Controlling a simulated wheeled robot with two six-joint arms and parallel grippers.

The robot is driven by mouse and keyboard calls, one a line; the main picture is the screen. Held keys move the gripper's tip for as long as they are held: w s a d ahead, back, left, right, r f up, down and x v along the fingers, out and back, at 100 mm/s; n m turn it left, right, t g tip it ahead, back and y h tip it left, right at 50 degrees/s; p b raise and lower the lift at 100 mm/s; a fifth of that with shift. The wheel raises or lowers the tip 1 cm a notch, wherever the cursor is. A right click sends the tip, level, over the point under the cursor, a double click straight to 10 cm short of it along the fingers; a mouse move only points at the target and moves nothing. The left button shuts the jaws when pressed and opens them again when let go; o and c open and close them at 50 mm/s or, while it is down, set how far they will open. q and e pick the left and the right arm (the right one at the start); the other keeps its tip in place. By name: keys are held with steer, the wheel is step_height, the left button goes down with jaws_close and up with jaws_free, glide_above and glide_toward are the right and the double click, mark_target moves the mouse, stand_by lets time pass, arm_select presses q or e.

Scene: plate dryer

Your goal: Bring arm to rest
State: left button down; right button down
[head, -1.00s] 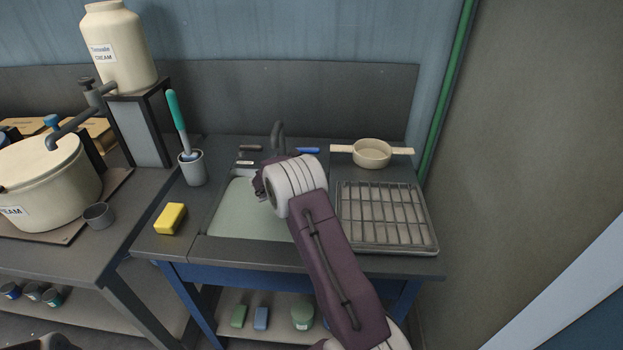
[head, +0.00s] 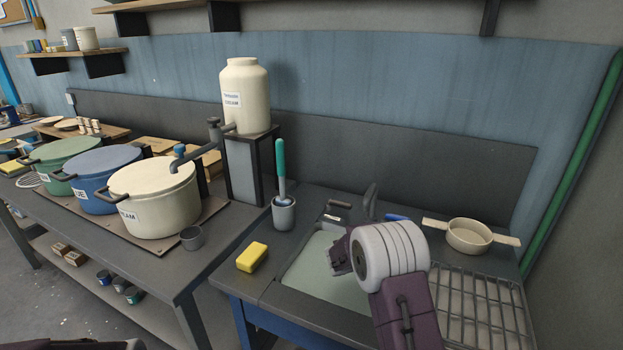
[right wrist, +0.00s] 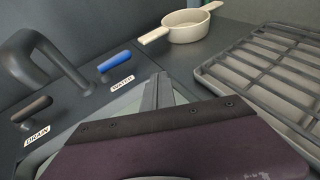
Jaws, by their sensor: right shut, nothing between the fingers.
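My right arm reaches in from the bottom of the head view, and its gripper (head: 342,256) is over the sink basin (head: 318,270), mostly hidden behind the pale wrist. In the right wrist view the fingers (right wrist: 157,92) are shut with nothing between them, above the basin. A drying rack (head: 480,300) lies to the right of my right arm and holds no plate that I can see. My left gripper does not show.
A cream two-handled pan (head: 468,236) stands behind the rack. A blue water handle (right wrist: 115,62), a drain handle (right wrist: 32,108) and a grey faucet (right wrist: 35,60) border the basin. A yellow sponge (head: 252,257) and a brush cup (head: 284,214) stand left of it.

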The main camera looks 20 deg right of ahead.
step_height(320, 180, up, 11)
steer(key=s+a+m+p, duration=0.1)
steer(key=s+p, duration=0.1)
steer(key=p, duration=0.4)
steer(key=s+a+f+m+g+y+p, duration=0.1)
steer(key=s+a+m+g+y+p, duration=0.15)
steer(key=s+a+m, duration=0.4)
steer(key=s+a+f+m+g+y+p, duration=0.1)
steer(key=s+a+f+m+y+p, duration=0.2)
steer(key=s, duration=0.6)
steer(key=s+a+f+m+y, duration=0.2)
steer(key=s+a+m+y, duration=0.1)
steer(key=a+m, duration=0.3)
steer(key=s+a+f+m+y+b, duration=0.1)
steer(key=s+a+f+m+y, duration=0.1)
steer(key=a+m, duration=0.4)
steer(key=shift+s+a+f+y, duration=0.15)
steer(key=shift+s+a+y, duration=0.65)
steer(key=shift+y, duration=0.45)
